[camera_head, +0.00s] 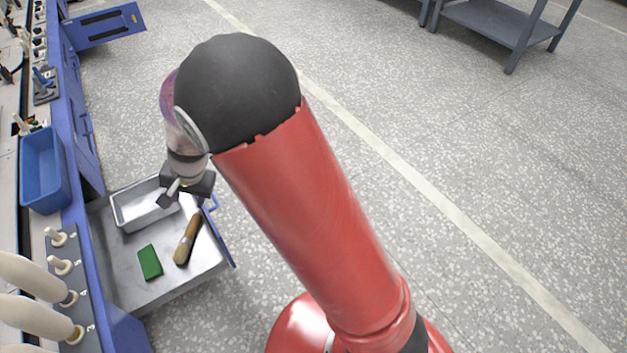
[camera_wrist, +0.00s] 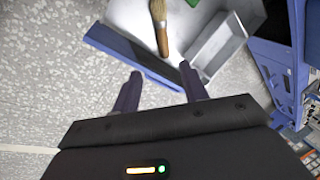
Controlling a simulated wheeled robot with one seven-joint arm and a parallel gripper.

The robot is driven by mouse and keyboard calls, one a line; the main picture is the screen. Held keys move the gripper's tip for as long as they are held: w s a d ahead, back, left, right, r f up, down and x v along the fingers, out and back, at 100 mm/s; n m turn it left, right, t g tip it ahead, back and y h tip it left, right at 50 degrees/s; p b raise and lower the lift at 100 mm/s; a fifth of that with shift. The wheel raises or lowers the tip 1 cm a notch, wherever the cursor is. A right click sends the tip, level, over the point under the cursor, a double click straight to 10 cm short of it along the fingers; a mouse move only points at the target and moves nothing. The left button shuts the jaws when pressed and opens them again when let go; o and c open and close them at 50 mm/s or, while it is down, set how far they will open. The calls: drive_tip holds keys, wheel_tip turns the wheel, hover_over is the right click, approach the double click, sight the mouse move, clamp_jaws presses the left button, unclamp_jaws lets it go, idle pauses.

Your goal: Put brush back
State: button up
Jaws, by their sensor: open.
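The brush (camera_head: 187,239) has a brown wooden handle and pale bristles. It lies in an open drawer (camera_head: 206,262), beside a green block (camera_head: 150,262) and a metal tray (camera_head: 119,213). The brush also shows in the wrist view (camera_wrist: 160,25), with its handle end towards my gripper. My gripper (camera_wrist: 160,82) is open and empty, short of the handle end in that view. In the head view my gripper (camera_head: 172,193) is above the drawer near the metal tray, and my arm hides part of it.
A blue bin (camera_head: 43,170) and several bobbins on pegs (camera_head: 62,266) stand on the bench at the left. Another blue drawer (camera_head: 104,25) is pulled out at the far left. A grey shelf (camera_head: 490,20) stands at the back right. The speckled floor is clear.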

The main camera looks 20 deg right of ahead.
drive_tip(key=s+d+r+n+t, duration=0.1)
drive_tip(key=s+d+r+n, duration=0.1)
drive_tip(key=s+d+r, duration=0.65)
drive_tip(key=s+d+r+n+t, duration=0.15)
drive_tip(key=s+d+r, duration=0.35)
drive_tip(key=d+r, duration=0.6)
drive_tip(key=s+d+r+n+h, duration=0.1)
drive_tip(key=s+d+h, duration=0.2)
drive_tip(key=s+d, duration=0.3)
drive_tip(key=s+t, duration=0.1)
drive_tip(key=s, duration=0.2)
drive_tip(key=shift+s+d, duration=0.15)
drive_tip(key=shift+r+n, duration=0.1)
drive_tip(key=shift+n, duration=0.15)
